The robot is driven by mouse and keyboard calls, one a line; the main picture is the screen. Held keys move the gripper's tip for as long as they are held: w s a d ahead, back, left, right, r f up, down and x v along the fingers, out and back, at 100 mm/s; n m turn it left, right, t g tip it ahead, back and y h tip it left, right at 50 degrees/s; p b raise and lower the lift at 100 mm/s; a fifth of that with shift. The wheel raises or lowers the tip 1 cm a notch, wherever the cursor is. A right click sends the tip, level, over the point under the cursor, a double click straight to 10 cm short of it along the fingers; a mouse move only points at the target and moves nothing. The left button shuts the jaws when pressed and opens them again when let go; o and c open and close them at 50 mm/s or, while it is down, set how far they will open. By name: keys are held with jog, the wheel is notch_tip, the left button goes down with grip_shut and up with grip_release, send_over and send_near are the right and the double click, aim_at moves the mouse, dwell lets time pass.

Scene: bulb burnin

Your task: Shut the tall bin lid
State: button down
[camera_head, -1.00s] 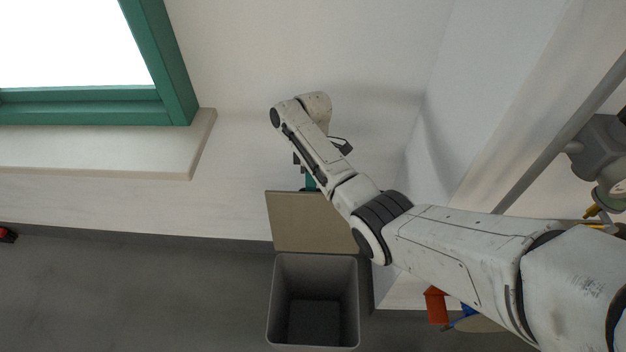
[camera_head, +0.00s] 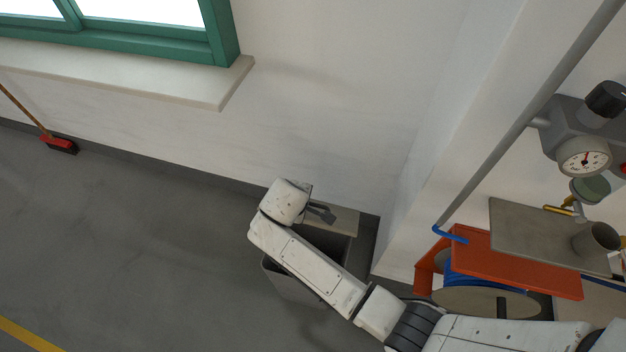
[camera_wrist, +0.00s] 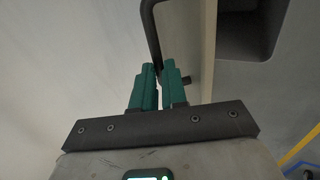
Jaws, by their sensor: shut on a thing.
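The tall grey bin (camera_head: 290,285) stands on the floor by the wall, partly hidden behind my arm. Its beige lid (camera_head: 342,220) is open at the far side of the bin, and part of the dark opening (camera_head: 325,240) shows. In the wrist view the lid (camera_wrist: 198,45) is a pale panel beside the grey bin (camera_wrist: 285,60). My gripper (camera_wrist: 160,68) has teal fingers shut on a dark bent bar handle (camera_wrist: 150,25) in front of the lid.
A window sill (camera_head: 150,80) juts from the wall at upper left. An orange stand (camera_head: 510,262) with a reel (camera_head: 485,300) and a gauge fixture (camera_head: 583,157) are at right. A red broom (camera_head: 58,143) is at far left. The floor left of the bin is clear.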

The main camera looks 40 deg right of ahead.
jog(key=s+a+f+t+h+b, duration=0.1)
jog(key=s+a+f+h+b, duration=0.1)
jog(key=f+b, duration=0.4)
jog(key=s+a+f+t+h+b, duration=0.2)
jog(key=a+f+b, duration=0.3)
jog(key=b, duration=0.3)
jog(key=s+a+f+t+h+b, duration=0.2)
jog(key=s+a+f+b, duration=0.1)
jog(key=f+b, duration=0.4)
jog(key=shift+s+a+f+h, duration=0.2)
jog(key=shift+s+a+h, duration=0.2)
jog(key=shift+s, duration=0.2)
jog(key=shift+s+a+f+b, duration=0.1)
jog(key=shift+s+f+b, duration=0.05)
jog(key=shift+f+b, duration=0.75)
jog(key=shift+s+f+b, duration=0.15)
jog(key=shift+f+b, duration=0.15)
jog(key=c, duration=1.4)
grip_release()
jog(key=shift+o, duration=1.2)
jog(key=v, duration=1)
jog(key=shift+s+a+r+p, duration=0.2)
jog(key=shift+a+p, duration=0.05)
jog(key=shift+p, duration=0.1)
